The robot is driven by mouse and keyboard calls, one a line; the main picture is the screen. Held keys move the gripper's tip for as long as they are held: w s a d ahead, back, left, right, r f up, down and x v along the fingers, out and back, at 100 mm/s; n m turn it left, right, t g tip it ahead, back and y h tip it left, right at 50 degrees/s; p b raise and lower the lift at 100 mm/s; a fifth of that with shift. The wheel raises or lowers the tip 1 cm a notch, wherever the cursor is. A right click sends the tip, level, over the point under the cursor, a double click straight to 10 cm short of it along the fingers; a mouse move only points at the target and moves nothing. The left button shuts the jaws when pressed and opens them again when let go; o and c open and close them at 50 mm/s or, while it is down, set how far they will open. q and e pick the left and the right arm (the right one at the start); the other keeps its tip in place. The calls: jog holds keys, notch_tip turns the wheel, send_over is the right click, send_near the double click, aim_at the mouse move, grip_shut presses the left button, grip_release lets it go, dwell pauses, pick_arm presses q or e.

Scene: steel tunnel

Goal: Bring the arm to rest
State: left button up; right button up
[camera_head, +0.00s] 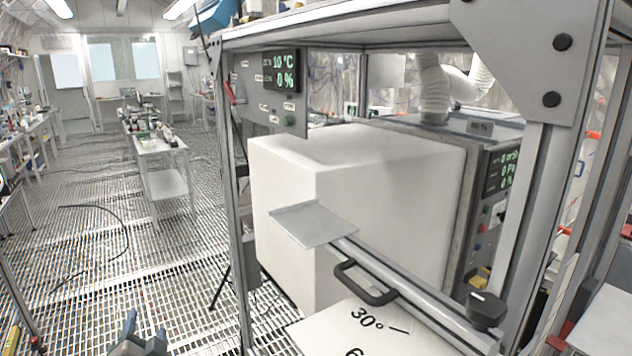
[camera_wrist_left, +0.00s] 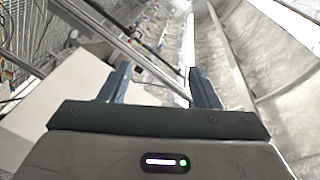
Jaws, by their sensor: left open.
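My left gripper (camera_head: 141,334) shows at the bottom left of the head view, low over the grated floor and left of the steel frame. Its two blue-grey fingers are apart with nothing between them. In the left wrist view the left gripper (camera_wrist_left: 160,88) is also open and empty, with both fingers pointing away from the camera. The rest of the left arm is out of the head view. My right gripper is in neither view.
A metal frame (camera_head: 233,200) holds a large white block (camera_head: 372,180), a control panel (camera_head: 272,90) and a sheet with angle marks (camera_head: 350,325). A black handle (camera_head: 365,285) sits on its rail. Workbenches (camera_head: 158,146) stand farther back.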

pick_arm(q)
jog(key=s+d+f+n+g+h, duration=0.25)
jog(key=s+f+g, duration=0.45)
jog(key=s+f, duration=0.65)
jog(key=s+d+f+n+g+h, duration=0.2)
jog(key=s+f+g, duration=0.15)
jog(key=s, duration=0.45)
jog(key=s+d+f+n+g+h, duration=0.15)
jog(key=s+f, duration=0.25)
jog(key=s, duration=0.5)
notch_tip(320, 180, down, 29)
jog(key=a+g, duration=0.2)
jog(key=a, duration=0.1)
jog(key=s+f+g, duration=0.1)
jog(key=s+f, duration=1.8)
jog(key=f, duration=0.1)
jog(key=shift+a+f, duration=0.35)
jog(key=shift+a, duration=0.05)
